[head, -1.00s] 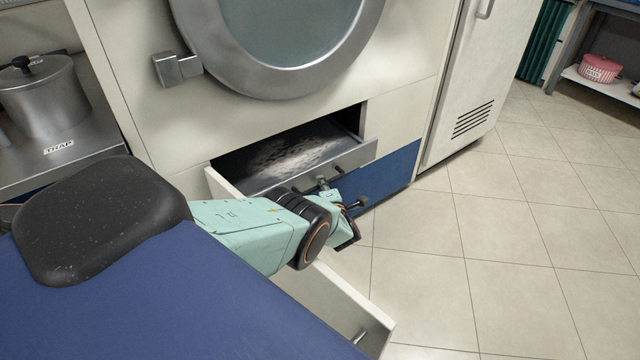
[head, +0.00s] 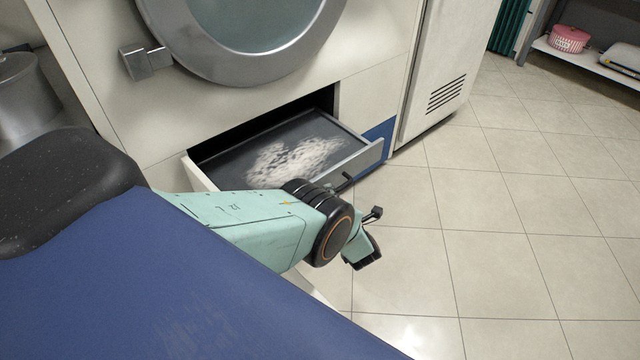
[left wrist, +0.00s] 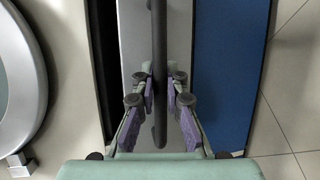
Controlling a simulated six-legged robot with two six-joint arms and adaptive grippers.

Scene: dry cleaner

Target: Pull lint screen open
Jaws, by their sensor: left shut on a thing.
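The lint screen (head: 345,140) is a shallow grey drawer with a dark bed and a patch of pale lint. It stands pulled out of the slot under the dryer's round door. Its dark bar handle (head: 347,178) shows only in part in the head view, behind my arm. In the left wrist view the handle (left wrist: 160,40) runs between the fingers of my left gripper (left wrist: 162,88), which is shut on it. The fingertips are hidden behind my wrist in the head view. My right gripper is in neither view.
The dryer's round door (head: 245,70) is above the screen. A blue panel (left wrist: 232,80) lies beside the drawer front in the wrist view. A white vented cabinet (head: 440,60) stands to the right. The tiled floor (head: 500,220) there is clear.

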